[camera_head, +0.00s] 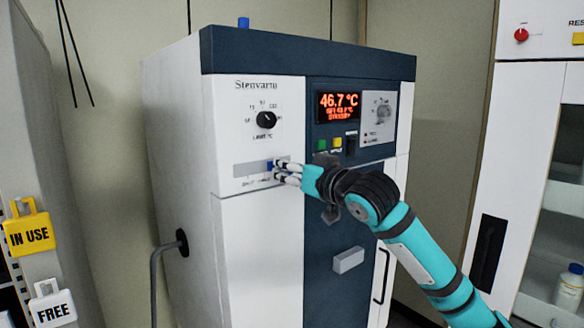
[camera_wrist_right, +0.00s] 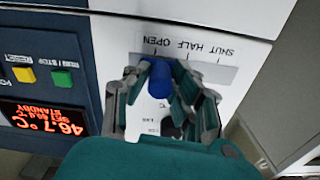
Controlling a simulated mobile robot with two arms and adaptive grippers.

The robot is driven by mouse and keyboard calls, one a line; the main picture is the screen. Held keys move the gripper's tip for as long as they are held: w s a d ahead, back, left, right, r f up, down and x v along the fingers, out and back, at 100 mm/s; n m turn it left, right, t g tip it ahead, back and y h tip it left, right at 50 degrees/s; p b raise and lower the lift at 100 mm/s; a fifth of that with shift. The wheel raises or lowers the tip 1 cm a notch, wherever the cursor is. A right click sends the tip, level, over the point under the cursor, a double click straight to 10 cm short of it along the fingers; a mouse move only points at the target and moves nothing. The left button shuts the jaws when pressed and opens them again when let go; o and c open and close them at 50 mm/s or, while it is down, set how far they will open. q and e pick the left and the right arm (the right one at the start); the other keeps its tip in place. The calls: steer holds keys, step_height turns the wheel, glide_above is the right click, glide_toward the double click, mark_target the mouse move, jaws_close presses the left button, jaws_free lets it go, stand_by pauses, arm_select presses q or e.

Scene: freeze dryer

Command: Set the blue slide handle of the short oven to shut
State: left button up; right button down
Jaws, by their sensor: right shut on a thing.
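The short oven (camera_head: 225,125) is the white and dark blue cabinet marked Stenvarm. Its blue slide handle (camera_head: 270,165) sits at the right end of a grey horizontal slot (camera_head: 246,168) on the front. In the right wrist view, which is turned upside down, the blue handle (camera_wrist_right: 158,80) is by the OPEN mark, with HALF and SHUT (camera_wrist_right: 226,55) further along the slot. My right gripper (camera_head: 280,170) is shut on the handle, its fingers on either side of it. Part of the handle is hidden by the fingers. My left gripper is not in view.
A black dial (camera_head: 265,120) is above the slot. A red display (camera_head: 340,105) reads 46.7 °C, with yellow and green buttons below it. A grey cabinet with IN USE (camera_head: 28,232) and FREE tags stands at left. A white cabinet (camera_head: 520,140) stands at right.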

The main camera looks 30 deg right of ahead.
steer(key=a, duration=0.2)
steer(key=a+p, duration=0.1)
steer(key=a, duration=0.2)
steer(key=a+p, duration=0.1)
steer(key=a, duration=0.1)
steer(key=shift+s+a, duration=0.35)
steer(key=shift+d+f, duration=0.15)
steer(key=c, duration=1.4)
jaws_free()
steer(key=shift+c, duration=0.2)
steer(key=o, duration=0.3)
steer(key=shift+a, duration=0.25)
steer(key=shift+d, duration=0.15)
steer(key=shift+s, duration=0.4)
steer(key=s, duration=1.1)
steer(key=shift+s+d, duration=0.1)
steer(key=shift+d, duration=0.25)
